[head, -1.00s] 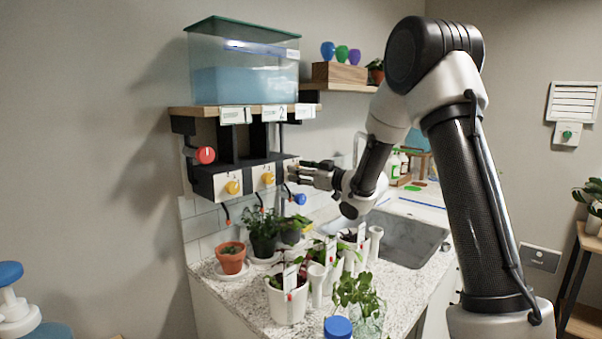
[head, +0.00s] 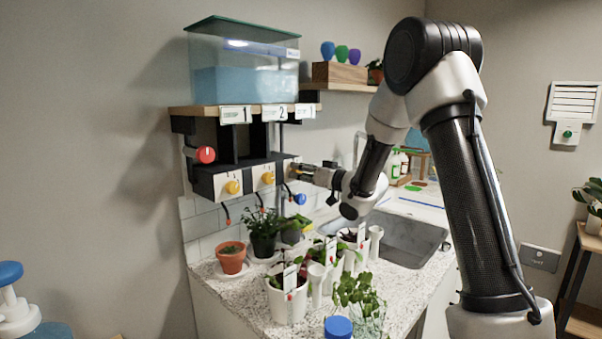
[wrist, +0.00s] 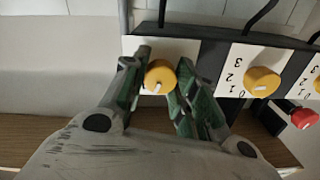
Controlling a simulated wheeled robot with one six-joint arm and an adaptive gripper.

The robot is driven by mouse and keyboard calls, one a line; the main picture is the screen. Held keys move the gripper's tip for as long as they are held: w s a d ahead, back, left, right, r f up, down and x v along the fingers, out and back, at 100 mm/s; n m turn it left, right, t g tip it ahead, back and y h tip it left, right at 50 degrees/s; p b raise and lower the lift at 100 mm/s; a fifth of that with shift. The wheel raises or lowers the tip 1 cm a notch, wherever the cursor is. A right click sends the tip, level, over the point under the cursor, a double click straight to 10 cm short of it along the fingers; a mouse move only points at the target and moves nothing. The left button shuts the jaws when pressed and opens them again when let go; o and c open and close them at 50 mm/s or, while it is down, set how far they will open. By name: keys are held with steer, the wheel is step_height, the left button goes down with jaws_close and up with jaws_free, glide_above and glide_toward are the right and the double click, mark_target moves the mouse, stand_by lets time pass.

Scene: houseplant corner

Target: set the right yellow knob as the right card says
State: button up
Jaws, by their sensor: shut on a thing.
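The right yellow knob (wrist: 160,77) sits on the dispenser's front between my fingers in the wrist view. A white mark on it points downward in that picture, slightly left. My gripper (wrist: 157,88) is shut on this knob, one green-padded finger on each side; it also shows in the head view (head: 291,172), where the arm end hides the knob. Its scale is mostly hidden by my fingers. The right card (head: 306,111) on the shelf edge reads 1.
The middle yellow knob (head: 268,178) and left yellow knob (head: 232,187) are alongside. A red knob (head: 205,155) sits at the left. The middle card (head: 275,112) reads 2. A water tank (head: 245,70) stands above; potted plants (head: 264,240) stand on the counter below.

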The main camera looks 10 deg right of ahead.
steer(key=shift+m, duration=1.6)
steer(key=o, duration=1.1)
steer(key=shift+c, duration=0.2)
steer(key=v, duration=1.2)
steer(key=shift+d, duration=0.1)
